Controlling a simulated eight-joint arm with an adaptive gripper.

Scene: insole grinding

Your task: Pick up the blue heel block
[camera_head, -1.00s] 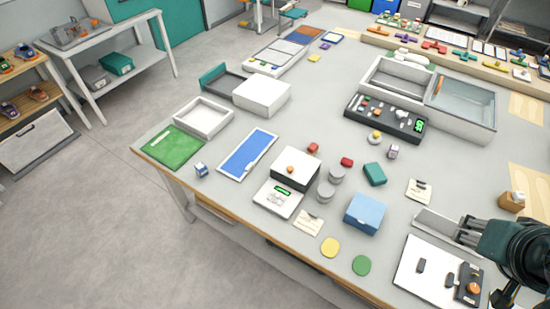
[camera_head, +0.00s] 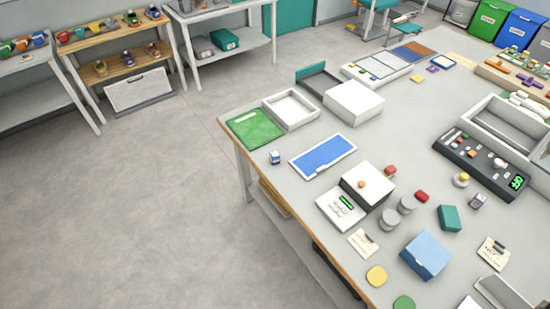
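A small blue block with a white face (camera_head: 275,157) sits on the worktable near its left edge, just below the green mat (camera_head: 254,127). A larger light-blue box (camera_head: 426,254) stands at the lower right of the table. I cannot tell for sure which of these is the heel block. Nothing touches either one. My gripper is outside the picture.
Near the small block are a blue panel in a white frame (camera_head: 323,155), a white tray (camera_head: 292,109) and a white scale (camera_head: 341,209). Grey round weights (camera_head: 389,219) and a teal block (camera_head: 449,217) stand further right. Bare floor (camera_head: 150,210) lies left of the table.

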